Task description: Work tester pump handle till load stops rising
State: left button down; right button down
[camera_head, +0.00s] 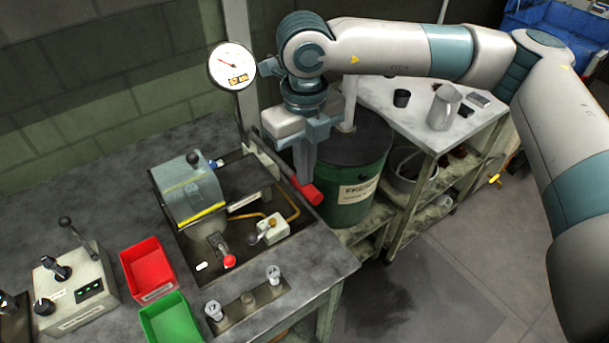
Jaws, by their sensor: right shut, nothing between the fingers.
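The tester pump handle is a grey lever with a red grip (312,194) at its end, at the right edge of the bench in the head view. It slopes down to the right from beside the machine. My right gripper (303,178) points down at the red grip, its fingers shut with nothing between them. The fingertips overlap the grip in the picture; whether they touch it I cannot tell. A round white dial gauge (232,66) with a red needle stands on a post behind. Its reading is too small to tell. My left gripper is not in view.
The bench machine has a grey guard (187,195) and a small red-knobbed lever (229,261). A red bin (148,268), green bin (172,320) and control box (72,290) stand left and in front. A green drum (355,190) and side table (395,118) with a jug (443,107) stand right.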

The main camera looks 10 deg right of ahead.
jog(key=shift+r+p, duration=0.55)
jog(key=shift+r, duration=1.95)
